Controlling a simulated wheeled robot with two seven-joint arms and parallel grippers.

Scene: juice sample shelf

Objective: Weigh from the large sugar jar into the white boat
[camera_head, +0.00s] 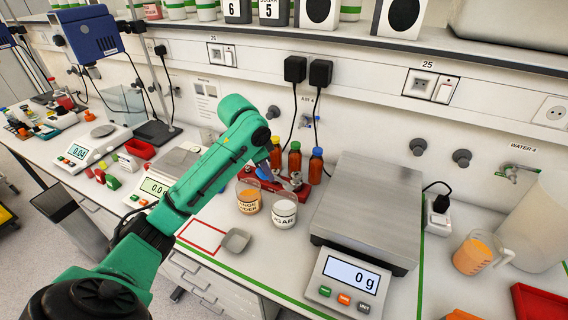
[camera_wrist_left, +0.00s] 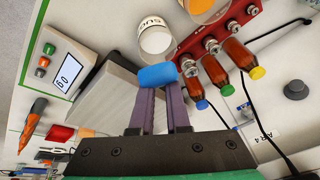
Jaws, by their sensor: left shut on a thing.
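The sugar jar (camera_head: 284,212), a clear jar of white powder with a partly readable label, stands on the bench; it also shows in the left wrist view (camera_wrist_left: 156,40). A small pale grey dish (camera_head: 236,241), perhaps the white boat, lies on the bench left of the jar. My left gripper (camera_head: 270,168) is above and behind the jars. In the left wrist view its purple fingers (camera_wrist_left: 158,100) are shut on a blue piece (camera_wrist_left: 158,76), like a tool handle; the rest of the tool is unclear. My right gripper is not in view.
An orange powder jar (camera_head: 249,201) stands left of the sugar. Behind are a red rack (camera_head: 303,192) and brown bottles (camera_head: 315,167). A large scale (camera_head: 348,282) reading 0 g is at right. A red-outlined rectangle (camera_head: 203,238) is empty. A smaller balance (camera_head: 153,187) stands behind my arm.

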